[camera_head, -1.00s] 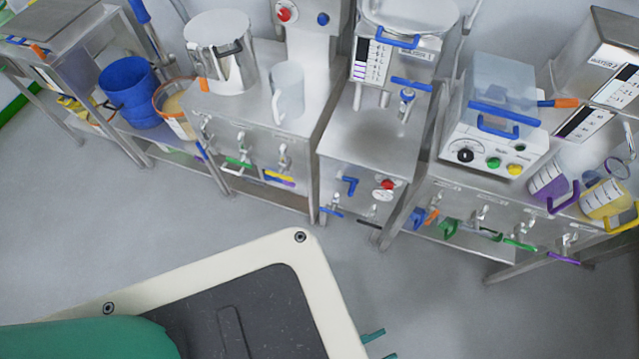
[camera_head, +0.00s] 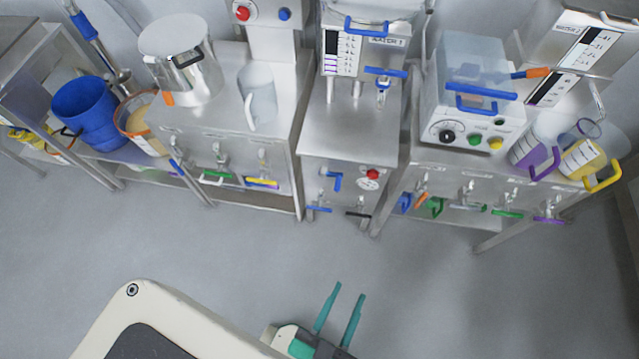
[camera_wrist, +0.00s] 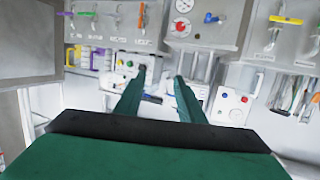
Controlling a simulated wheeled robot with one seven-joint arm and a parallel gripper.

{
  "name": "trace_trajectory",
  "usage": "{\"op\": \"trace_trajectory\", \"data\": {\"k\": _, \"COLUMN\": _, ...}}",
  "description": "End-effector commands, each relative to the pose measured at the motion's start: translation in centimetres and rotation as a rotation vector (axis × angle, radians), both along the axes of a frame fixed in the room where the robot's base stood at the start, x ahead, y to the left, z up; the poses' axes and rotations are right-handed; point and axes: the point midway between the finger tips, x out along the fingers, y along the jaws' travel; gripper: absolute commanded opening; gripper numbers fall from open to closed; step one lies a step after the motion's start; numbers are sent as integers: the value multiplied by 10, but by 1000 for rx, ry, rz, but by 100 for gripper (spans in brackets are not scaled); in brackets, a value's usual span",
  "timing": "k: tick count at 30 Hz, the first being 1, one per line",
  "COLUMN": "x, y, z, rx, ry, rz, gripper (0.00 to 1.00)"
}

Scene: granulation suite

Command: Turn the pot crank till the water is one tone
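A steel pot (camera_head: 182,70) with a lid stands on the left steel bench in the head view. A dark bracket-like handle (camera_head: 187,58) shows at its upper front, and an orange piece is at its lower left. I cannot tell which part is the crank. The water inside is hidden, so its tone cannot be seen. My gripper (camera_head: 346,290) is low in the head view, over the floor and well apart from the benches. Its two teal fingers stand apart with nothing between them, as the wrist view (camera_wrist: 160,82) also shows.
A clear jug (camera_head: 258,95) stands right of the pot. Blue buckets (camera_head: 88,112) are to its left. A white control box (camera_head: 470,115) and measuring jugs (camera_head: 580,158) are at the right. Valve handles stick out from the bench fronts. The grey floor (camera_head: 230,245) before them is clear.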

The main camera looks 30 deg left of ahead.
Motion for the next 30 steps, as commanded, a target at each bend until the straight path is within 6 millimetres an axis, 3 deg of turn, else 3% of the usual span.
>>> {"op": "trace_trajectory", "data": {"k": 8, "x": 42, "y": 18, "z": -76, "rx": -2, "ry": -56, "rz": 58, "gripper": 36}}
{"op": "trace_trajectory", "data": {"k": 18, "x": 136, "y": 66, "z": -174, "rx": -10, "ry": -145, "rz": 163, "gripper": 36}}
{"op": "trace_trajectory", "data": {"k": 24, "x": 198, "y": 101, "z": -210, "rx": -19, "ry": -194, "rz": 227, "gripper": 36}}
{"op": "trace_trajectory", "data": {"k": 30, "x": 239, "y": 128, "z": -228, "rx": -26, "ry": -226, "rz": 271, "gripper": 36}}
